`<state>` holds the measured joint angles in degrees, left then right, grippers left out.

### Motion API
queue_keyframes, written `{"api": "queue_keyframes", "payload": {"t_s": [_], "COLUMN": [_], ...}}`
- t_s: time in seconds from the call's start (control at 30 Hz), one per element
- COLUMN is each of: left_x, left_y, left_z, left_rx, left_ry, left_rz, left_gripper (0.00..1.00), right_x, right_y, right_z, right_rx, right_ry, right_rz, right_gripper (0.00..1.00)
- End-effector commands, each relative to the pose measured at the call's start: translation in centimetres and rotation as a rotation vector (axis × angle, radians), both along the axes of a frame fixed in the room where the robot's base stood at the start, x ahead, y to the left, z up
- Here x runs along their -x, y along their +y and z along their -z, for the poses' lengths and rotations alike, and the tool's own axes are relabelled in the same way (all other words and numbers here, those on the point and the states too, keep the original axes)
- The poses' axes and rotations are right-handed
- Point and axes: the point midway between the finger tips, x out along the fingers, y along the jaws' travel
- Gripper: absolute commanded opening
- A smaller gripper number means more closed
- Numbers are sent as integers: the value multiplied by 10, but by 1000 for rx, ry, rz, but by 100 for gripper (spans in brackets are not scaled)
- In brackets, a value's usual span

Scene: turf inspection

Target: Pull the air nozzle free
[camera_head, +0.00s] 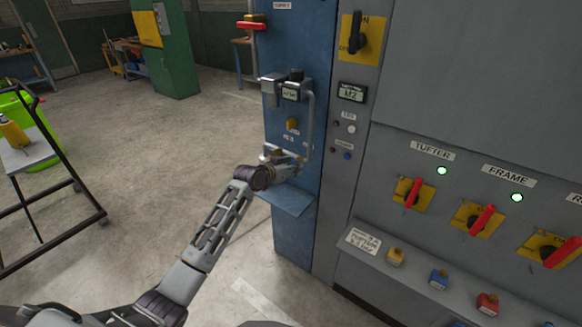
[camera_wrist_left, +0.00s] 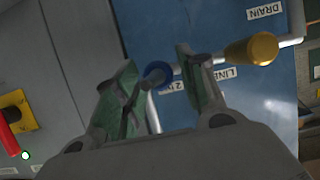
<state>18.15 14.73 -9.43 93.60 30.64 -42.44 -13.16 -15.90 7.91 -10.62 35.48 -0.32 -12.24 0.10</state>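My left gripper (camera_head: 283,160) reaches in front of the blue panel (camera_head: 292,235), below a small gauge box (camera_head: 291,91). In the left wrist view my left gripper (camera_wrist_left: 160,85) has its two green-padded fingers apart. A blue ring-shaped fitting (camera_wrist_left: 158,71), possibly the air nozzle's collar, shows between the fingertips; I cannot tell whether either finger touches it. A silver pipe runs by it, and a brass knob (camera_wrist_left: 252,49) stands to its right. In the head view the fitting is mostly hidden by the gripper. My right gripper is not in view.
A grey cabinet with red-handled switches (camera_head: 479,220) stands to the right. A curved pipe (camera_head: 311,120) comes down the blue panel to the gripper. A cart (camera_head: 36,158) stands at left, a green cabinet (camera_head: 166,50) behind. The floor between is clear.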

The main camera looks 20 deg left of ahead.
Motion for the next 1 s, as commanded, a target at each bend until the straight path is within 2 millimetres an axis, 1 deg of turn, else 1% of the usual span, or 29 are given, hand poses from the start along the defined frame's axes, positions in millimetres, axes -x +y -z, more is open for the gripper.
{"api": "queue_keyframes", "payload": {"t_s": [0.03,0.2,0.27,0.3,0.43,0.47,1.0], "left_x": [0,0,0,0,0,0,7], "left_y": [0,0,0,0,0,0,2], "left_z": [0,0,0,0,0,0,0], "left_rx": [0,0,0,0,0,0,-1], "left_ry": [0,0,0,0,0,0,2], "left_rz": [0,0,0,0,0,0,0], "left_gripper": [30,8,1,20,4,2,1], "right_x": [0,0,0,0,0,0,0], "right_y": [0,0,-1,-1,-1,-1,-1], "right_z": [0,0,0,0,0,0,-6], "right_rx": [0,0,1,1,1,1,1], "right_ry": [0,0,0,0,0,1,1], "right_rz": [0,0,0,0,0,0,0], "right_gripper": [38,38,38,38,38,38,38]}}
